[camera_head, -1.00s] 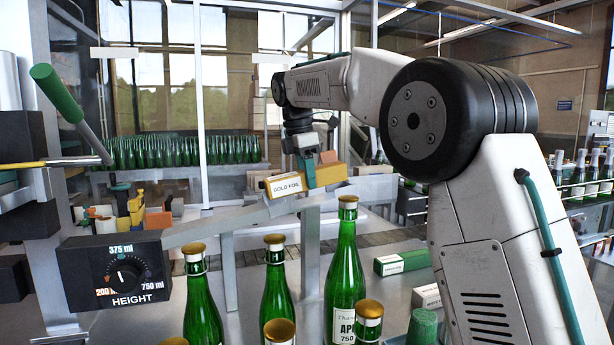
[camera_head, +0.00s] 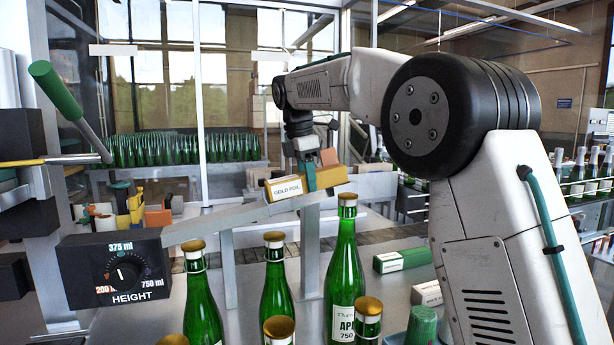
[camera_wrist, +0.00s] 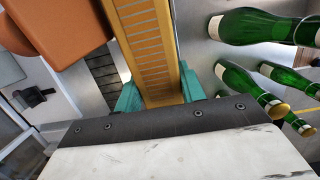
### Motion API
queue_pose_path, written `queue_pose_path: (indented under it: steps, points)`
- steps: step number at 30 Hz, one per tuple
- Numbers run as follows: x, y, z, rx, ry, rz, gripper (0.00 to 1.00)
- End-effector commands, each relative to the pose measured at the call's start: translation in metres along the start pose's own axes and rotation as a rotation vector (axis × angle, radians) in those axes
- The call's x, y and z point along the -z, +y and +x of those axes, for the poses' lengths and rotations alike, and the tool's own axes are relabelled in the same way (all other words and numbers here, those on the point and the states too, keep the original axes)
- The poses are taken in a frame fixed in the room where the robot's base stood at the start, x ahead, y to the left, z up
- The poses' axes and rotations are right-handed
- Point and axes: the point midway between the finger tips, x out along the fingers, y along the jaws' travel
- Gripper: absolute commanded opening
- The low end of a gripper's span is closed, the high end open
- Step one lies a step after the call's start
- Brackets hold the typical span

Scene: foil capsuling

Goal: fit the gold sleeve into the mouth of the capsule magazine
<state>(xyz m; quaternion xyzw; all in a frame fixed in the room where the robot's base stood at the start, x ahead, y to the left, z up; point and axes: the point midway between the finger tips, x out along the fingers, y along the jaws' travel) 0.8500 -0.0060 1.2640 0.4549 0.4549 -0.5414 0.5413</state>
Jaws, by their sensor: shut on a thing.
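The gold sleeve (camera_head: 325,179) is a long box-like piece with a white "GOLD FOIL" label on its left end. My gripper (camera_head: 310,178) is shut on it, with teal fingers on either side. The sleeve lies slightly tilted, at the upper right end of a sloping grey channel (camera_head: 225,218) that looks like the capsule magazine. I cannot tell whether sleeve and channel touch; the mouth is not clearly seen. In the wrist view the sleeve (camera_wrist: 148,45) runs up and away between my fingers (camera_wrist: 160,95), showing a row of slots.
Green bottles with gold tops (camera_head: 345,260) stand in front, close below the channel. A black height dial box (camera_head: 118,270) is at the left, under a green-handled lever (camera_head: 57,92). Green (camera_head: 402,260) and white cartons lie at right. An orange object (camera_wrist: 55,25) shows in the wrist view.

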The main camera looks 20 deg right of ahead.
Motion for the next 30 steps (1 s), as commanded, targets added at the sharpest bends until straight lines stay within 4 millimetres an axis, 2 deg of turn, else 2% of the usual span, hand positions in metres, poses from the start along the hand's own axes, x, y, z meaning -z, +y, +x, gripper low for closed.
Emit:
queue_pose_path:
  steps: [24, 25, 27, 30]
  points:
    - [0.0, 0.0, 0.02, 0.0, 0.0, 0.0, 0.12]
    - [0.0, 0.0, 0.02, 0.0, 0.0, 0.0, 0.48]
    - [0.0, 0.0, 0.02, 0.0, 0.0, 0.0, 0.65]
    - [0.0, 0.0, 0.02, 0.0, 0.0, 0.0, 0.65]
